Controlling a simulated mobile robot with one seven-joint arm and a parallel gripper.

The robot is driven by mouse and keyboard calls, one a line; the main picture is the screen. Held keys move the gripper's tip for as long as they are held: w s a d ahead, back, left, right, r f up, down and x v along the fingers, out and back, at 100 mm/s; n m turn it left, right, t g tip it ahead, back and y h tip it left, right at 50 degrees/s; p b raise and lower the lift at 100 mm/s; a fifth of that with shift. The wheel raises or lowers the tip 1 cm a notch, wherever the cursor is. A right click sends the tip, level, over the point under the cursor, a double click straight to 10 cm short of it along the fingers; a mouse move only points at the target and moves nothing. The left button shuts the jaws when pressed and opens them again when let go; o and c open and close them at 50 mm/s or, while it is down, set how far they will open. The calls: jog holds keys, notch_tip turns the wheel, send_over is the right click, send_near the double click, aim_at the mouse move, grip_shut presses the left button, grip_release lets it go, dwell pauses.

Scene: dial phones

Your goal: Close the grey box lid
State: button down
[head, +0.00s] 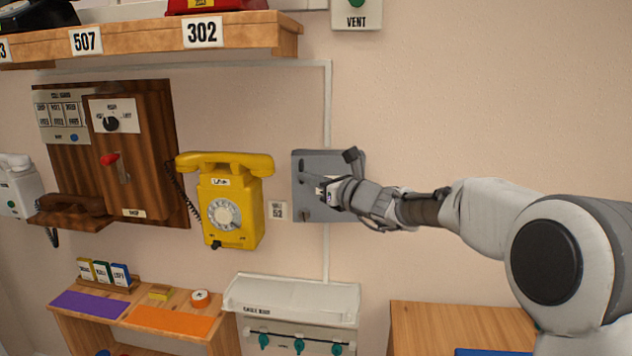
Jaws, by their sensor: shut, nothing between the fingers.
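The grey box (343,212) is on the wall, right of the yellow phone. It shows as a grey, squarish face with a small keyhole-like mark at its lower left. My gripper (311,181) is in front of it, reaching in from the right, with its fingers toward the box's left part. The gripper is shut and holds nothing. My gripper and wrist hide the middle and right of the box, so I cannot tell how far its lid is open, or whether the fingers touch it.
A yellow dial phone (233,200) hangs close to the left, with a small label plate (278,211) between. A white cabinet (291,297) stands below, beside a wooden desk (163,318). A shelf (150,38) runs above left.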

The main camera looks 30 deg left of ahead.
aim_at(301, 168)
jog(key=x, duration=0.3)
jog(key=shift+w, duration=0.1)
jog(key=shift+a+r, duration=0.1)
jog(key=shift+r, duration=0.1)
jog(key=shift+r, duration=0.1)
